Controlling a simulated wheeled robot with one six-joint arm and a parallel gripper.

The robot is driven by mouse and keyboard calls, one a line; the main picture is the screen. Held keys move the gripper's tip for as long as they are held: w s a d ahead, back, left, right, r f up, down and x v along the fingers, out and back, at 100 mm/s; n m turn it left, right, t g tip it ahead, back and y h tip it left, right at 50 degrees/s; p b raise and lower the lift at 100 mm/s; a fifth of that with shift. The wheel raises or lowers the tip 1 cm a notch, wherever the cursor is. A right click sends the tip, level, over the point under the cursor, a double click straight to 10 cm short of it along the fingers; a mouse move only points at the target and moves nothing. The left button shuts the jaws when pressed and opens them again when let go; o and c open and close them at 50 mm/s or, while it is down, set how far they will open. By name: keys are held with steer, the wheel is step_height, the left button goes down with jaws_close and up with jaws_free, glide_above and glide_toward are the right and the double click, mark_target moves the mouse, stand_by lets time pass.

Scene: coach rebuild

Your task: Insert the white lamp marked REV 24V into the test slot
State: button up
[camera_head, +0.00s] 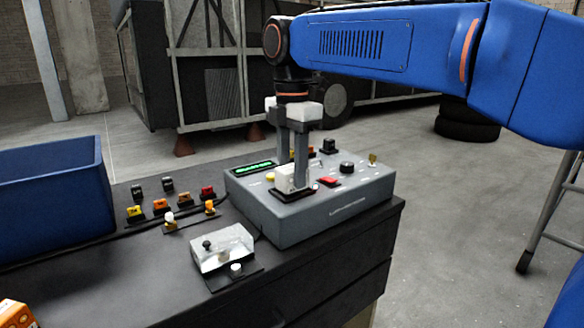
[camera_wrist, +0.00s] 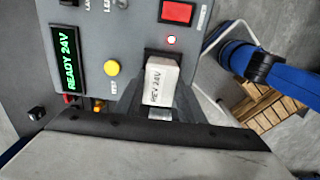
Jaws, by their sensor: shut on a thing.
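The white lamp (camera_wrist: 161,82) marked REV 24V is between the fingers of my gripper (camera_wrist: 160,108). In the head view my gripper (camera_head: 293,182) points down over the front part of the grey tester box (camera_head: 325,215), shut on the lamp (camera_head: 288,184). The lamp's far end meets a dark opening, the test slot (camera_wrist: 160,54), on the tester's top. How deep the lamp sits in it cannot be told. The tester's display (camera_wrist: 68,60) reads READY 24V.
The tester has a yellow button (camera_wrist: 112,67) and a red switch (camera_wrist: 178,11). Several small coloured lamps (camera_head: 160,207) stand left of it on the dark bench (camera_head: 150,265). A blue bin (camera_head: 50,190) is at far left.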

mark_target(292, 167)
steer(key=shift+f, duration=0.35)
steer(key=o, duration=0.8)
steer(key=shift+r, duration=0.15)
steer(key=shift+r, duration=5.35)
